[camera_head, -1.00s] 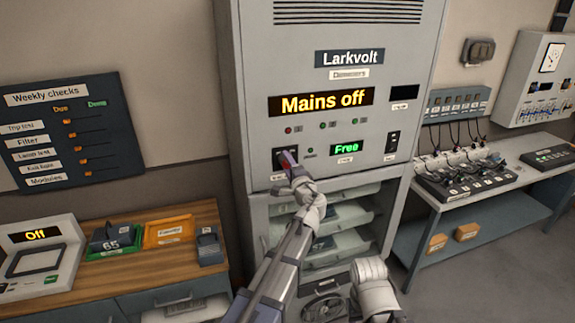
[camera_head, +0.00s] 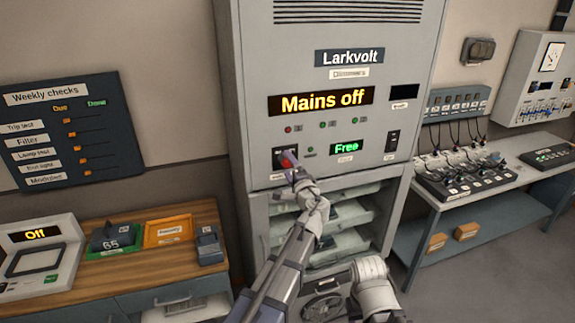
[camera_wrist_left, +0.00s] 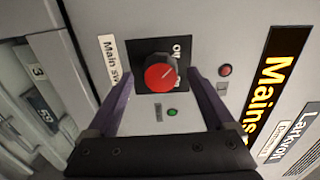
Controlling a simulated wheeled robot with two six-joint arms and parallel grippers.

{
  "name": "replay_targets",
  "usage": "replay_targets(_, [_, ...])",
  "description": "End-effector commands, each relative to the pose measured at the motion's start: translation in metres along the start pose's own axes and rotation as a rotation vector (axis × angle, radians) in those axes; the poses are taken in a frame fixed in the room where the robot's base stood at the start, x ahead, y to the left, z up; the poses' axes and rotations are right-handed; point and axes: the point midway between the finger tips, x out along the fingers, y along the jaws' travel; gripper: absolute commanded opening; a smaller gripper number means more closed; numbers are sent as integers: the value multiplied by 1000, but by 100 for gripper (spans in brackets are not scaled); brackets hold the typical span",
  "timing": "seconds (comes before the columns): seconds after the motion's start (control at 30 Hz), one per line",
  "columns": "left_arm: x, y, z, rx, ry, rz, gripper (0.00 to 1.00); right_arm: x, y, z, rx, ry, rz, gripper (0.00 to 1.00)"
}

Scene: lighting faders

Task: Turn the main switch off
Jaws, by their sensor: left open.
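The main switch is a red rotary knob (camera_wrist_left: 160,76) on a black plate, labelled "Main sw..." in the left wrist view. In the head view the knob (camera_head: 288,160) sits low on the left of the grey Larkvolt cabinet (camera_head: 237,100). An amber display (camera_head: 320,101) on the cabinet reads "Mains off". My left gripper (camera_wrist_left: 158,85) is open, with one purple finger on each side of the knob and a gap on both sides. In the head view the left gripper (camera_head: 295,173) is just below and in front of the knob, covering part of the plate.
A green "Free" display (camera_head: 346,147) and a black rocker (camera_head: 392,141) are to the right of the knob. Shelves of modules (camera_head: 345,215) are below. A wooden bench (camera_head: 150,262) stands left, and a grey table with fader gear (camera_head: 465,175) stands right.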

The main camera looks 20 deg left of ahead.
Motion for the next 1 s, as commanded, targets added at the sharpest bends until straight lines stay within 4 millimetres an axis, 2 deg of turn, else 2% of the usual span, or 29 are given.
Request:
replay_targets(0.03, [-11,0,1,0,3,0,87,0,0,0,0,0,0,50])
replay_targets(0.3, [-52,0,1,-1,2,0,87,0,0,0,0,0,0,50])
replay_targets(0.73, [-60,5,3,-14,-9,15,87,2,0,0,0,0,0,50])
replay_targets(0.87, [-75,39,21,-105,-77,121,87,11,-1,-1,-1,0,0,50])
replay_targets(0.97, [-102,88,41,-218,-173,289,87,22,-2,-1,-1,0,0,50])
replay_targets(1.0, [-117,111,48,-262,-217,370,87,27,-2,-2,-1,0,0,50])
